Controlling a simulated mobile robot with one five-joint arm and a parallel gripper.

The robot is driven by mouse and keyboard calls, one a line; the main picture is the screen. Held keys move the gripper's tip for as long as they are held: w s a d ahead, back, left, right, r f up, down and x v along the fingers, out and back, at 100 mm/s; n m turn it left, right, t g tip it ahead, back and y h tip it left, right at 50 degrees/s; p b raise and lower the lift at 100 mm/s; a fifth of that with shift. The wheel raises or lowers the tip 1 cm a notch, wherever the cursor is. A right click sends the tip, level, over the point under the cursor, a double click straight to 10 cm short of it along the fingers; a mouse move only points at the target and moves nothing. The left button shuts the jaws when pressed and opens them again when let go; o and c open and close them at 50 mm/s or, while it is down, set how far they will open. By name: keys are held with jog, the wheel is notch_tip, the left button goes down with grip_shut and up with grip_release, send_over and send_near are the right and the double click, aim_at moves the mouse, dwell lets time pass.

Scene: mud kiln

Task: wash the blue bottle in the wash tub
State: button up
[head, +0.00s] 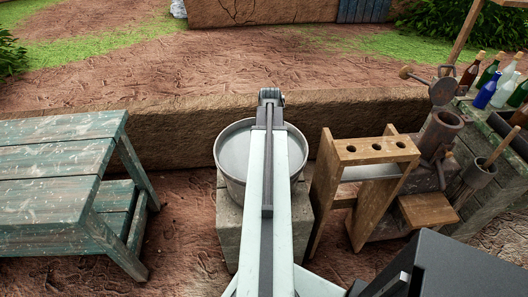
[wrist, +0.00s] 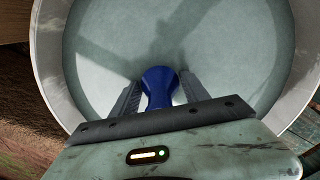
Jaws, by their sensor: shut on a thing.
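The wash tub (head: 230,150) is a round grey metal tub on a stone block, straight ahead in the head view. My arm reaches over it and hides its middle. In the wrist view the pale tub (wrist: 48,60) fills most of the picture, with shadows across its inside. My gripper (wrist: 159,82) is over the tub, its two dark fingers shut on a blue bottle (wrist: 158,98). The bottle's near part is hidden by the gripper; I cannot tell how deep it is in the tub. In the head view the gripper and held bottle are hidden.
A wooden rack with holes (head: 375,150) stands close right of the tub. A bench at right holds several bottles, including another blue bottle (head: 486,93). A worn green table (head: 60,165) stands at left. A low mud wall (head: 170,145) runs behind the tub.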

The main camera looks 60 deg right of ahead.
jog(key=shift+r, duration=0.15)
notch_tip(320, 180, up, 17)
jog(key=p, duration=1.7)
jog(key=shift+r+p, duration=0.15)
jog(key=shift+p, duration=0.15)
